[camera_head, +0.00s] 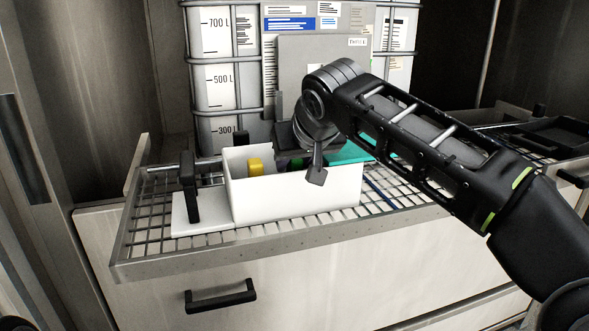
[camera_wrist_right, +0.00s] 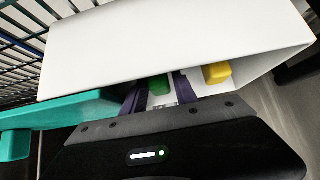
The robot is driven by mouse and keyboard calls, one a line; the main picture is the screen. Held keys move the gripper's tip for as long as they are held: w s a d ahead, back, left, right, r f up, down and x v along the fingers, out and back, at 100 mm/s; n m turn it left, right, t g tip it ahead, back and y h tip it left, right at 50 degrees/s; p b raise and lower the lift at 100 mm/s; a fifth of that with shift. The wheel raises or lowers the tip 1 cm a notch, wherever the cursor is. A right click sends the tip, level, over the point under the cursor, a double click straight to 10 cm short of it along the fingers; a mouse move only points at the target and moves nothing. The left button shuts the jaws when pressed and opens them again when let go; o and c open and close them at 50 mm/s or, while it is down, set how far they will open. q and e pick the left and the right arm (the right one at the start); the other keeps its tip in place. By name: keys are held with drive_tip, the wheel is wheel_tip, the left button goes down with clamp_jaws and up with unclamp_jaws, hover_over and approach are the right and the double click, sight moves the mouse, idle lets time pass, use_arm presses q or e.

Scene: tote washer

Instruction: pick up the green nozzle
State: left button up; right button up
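The green nozzle (camera_head: 296,162) is inside a white open box (camera_head: 295,198); only a small part of it shows in the head view, beside my right gripper (camera_head: 306,168). In the right wrist view the green nozzle (camera_wrist_right: 159,86) appears between the two dark fingers of the right gripper (camera_wrist_right: 161,80). The fingers stand apart and reach down into the box. Contact with the nozzle cannot be made out, and its lower part is hidden. My left gripper is not in view.
A yellow piece (camera_head: 255,165) lies in the same box, left of the green nozzle. A teal object (camera_head: 349,151) is behind the box on the wire rack (camera_head: 150,232). A black stand (camera_head: 191,190) is left of the box. A large caged tank (camera_head: 218,85) stands behind.

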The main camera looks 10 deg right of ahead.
clamp_jaws()
idle(0.5)
wheel_tip(320, 180, up, 9)
drive_tip(key=p, duration=0.2)
drive_tip(key=shift+r+p, duration=0.2)
drive_tip(key=shift+p, duration=0.1)
drive_tip(key=shift+r, duration=0.35)
idle(0.3)
